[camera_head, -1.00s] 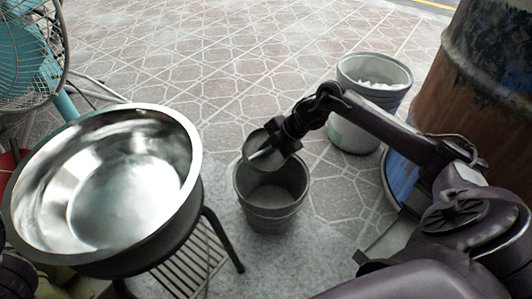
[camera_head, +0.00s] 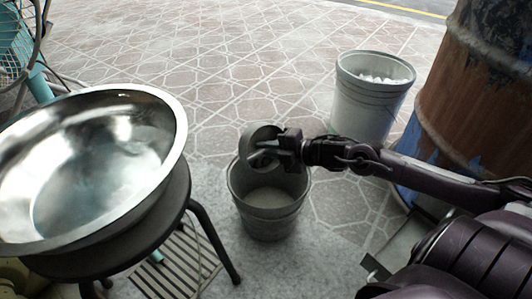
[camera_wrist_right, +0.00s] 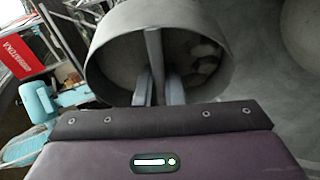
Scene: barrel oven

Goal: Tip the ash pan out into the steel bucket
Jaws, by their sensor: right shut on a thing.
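My right gripper (camera_head: 280,146) is shut on the bar-like handle of the ash pan (camera_head: 258,136), a small round grey pan. The pan is tilted over the back rim of the steel bucket (camera_head: 268,218). The bucket stands upright on the floor, with a pale grey layer visible at its bottom. In the right wrist view, the fingers (camera_wrist_right: 156,90) close on the handle in front of the pan's round wall (camera_wrist_right: 100,62). My left gripper is not in view.
A shiny metal bowl (camera_head: 165,140) on a dark stool stands left of the bucket. A second bucket (camera_head: 362,110) with white contents stands behind right, beside a rusty barrel (camera_head: 465,85). The tiled floor behind is clear.

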